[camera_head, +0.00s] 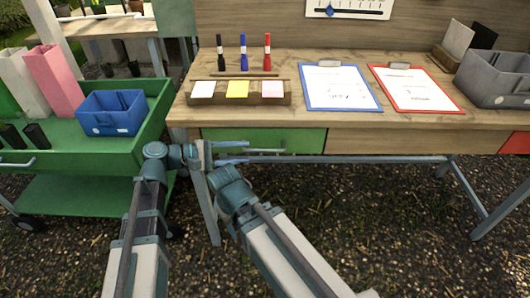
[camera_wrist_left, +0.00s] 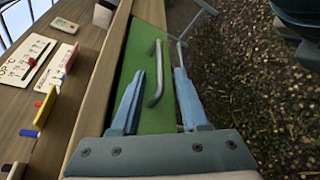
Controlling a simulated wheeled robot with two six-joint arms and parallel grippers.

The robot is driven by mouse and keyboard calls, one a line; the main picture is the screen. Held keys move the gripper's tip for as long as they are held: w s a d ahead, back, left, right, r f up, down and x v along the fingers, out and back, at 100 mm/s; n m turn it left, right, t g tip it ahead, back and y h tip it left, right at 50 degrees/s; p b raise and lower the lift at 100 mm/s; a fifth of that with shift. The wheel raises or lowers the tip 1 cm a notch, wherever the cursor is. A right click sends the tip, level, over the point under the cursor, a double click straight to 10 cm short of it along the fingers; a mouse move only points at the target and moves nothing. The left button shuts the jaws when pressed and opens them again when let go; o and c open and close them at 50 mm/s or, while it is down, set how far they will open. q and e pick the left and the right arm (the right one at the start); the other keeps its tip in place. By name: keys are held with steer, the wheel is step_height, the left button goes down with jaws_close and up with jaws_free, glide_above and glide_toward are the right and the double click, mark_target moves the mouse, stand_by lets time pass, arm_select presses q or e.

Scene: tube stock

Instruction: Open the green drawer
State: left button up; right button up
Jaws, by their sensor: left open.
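The green drawer (camera_head: 290,138) sits under the wooden table top at its left end, and its front looks flush with the table. It also shows in the left wrist view (camera_wrist_left: 141,45) with its metal bar handle (camera_wrist_left: 153,82). My left gripper (camera_head: 246,151) is in front of the drawer with its fingers pointing right in the head view. In the left wrist view my left gripper (camera_wrist_left: 160,72) is open, with one finger on each side of the handle. I cannot tell whether a finger touches the handle.
A green cart (camera_head: 140,147) with a blue bin (camera_head: 112,124) stands at the left. The wooden table top (camera_head: 190,112) carries markers, notes, a blue clipboard (camera_head: 340,86), a red clipboard (camera_head: 415,88) and a grey bin (camera_head: 490,85). Gravel ground in front of the drawer is open.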

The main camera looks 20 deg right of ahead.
mark_target(260, 151)
arm_select(q)
steer(key=b+x, duration=0.1)
steer(key=x, duration=0.7)
steer(key=shift+c, duration=0.3)
jaws_close()
steer(key=shift+f, duration=0.1)
stand_by(0.9)
